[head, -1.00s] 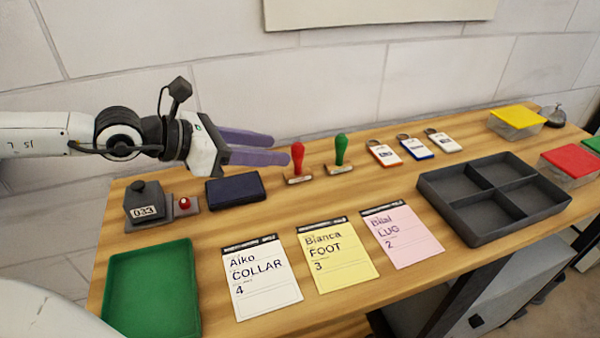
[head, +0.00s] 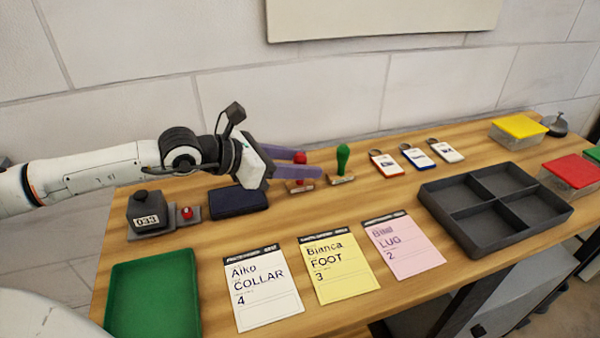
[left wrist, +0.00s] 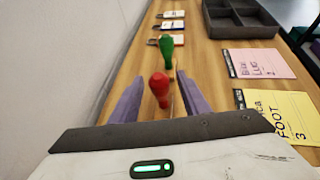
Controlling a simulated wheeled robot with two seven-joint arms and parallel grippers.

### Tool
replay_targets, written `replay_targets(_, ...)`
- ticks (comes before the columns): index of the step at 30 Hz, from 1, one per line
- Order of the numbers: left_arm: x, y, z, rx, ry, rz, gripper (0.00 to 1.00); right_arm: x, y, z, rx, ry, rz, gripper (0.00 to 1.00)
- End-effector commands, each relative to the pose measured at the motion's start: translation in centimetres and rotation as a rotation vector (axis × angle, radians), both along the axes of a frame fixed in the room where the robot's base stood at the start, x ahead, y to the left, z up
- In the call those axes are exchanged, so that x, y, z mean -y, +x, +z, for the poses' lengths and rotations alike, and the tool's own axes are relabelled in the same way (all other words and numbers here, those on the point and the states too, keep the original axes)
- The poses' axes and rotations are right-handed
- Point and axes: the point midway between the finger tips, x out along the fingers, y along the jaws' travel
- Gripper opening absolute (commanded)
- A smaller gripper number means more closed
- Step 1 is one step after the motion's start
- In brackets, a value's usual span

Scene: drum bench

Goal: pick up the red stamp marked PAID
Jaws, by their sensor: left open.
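The red stamp (head: 300,158) stands upright on the bench, its wooden base partly hidden by a finger in the head view. In the left wrist view the red stamp (left wrist: 160,84) shows its knob between the two fingers. No PAID marking can be read on it. My left gripper (head: 314,163) is open, its purple fingers on either side of the red handle. In the left wrist view my left gripper (left wrist: 163,95) shows a gap on both sides of the knob. My right gripper does not show.
A green stamp (head: 342,160) stands just right of the red one. A dark ink pad (head: 238,202) lies below my gripper. Tags (head: 386,164), paper cards (head: 262,288), a green tray (head: 152,295) and a dark divided tray (head: 495,232) lie around. The wall runs close behind.

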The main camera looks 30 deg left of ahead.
Motion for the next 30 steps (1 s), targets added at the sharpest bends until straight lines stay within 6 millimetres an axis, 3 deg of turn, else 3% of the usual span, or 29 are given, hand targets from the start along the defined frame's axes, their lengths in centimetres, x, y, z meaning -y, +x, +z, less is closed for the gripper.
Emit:
replay_targets(7, 0.1, 0.1, -0.1, -0.001, 0.001, 0.000, 0.42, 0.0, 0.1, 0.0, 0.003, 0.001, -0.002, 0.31)
replay_targets(15, 0.1, 0.1, -0.1, -0.001, 0.001, 0.000, 0.00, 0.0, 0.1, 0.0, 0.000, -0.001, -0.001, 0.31)
replay_targets(23, 0.0, 0.1, 0.2, 0.002, 0.000, 0.000, 0.00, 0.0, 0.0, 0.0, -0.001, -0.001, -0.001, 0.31)
replay_targets(30, 0.1, 0.2, 4.1, 0.007, 0.000, 0.000, 0.00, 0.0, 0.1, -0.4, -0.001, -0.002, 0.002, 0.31)
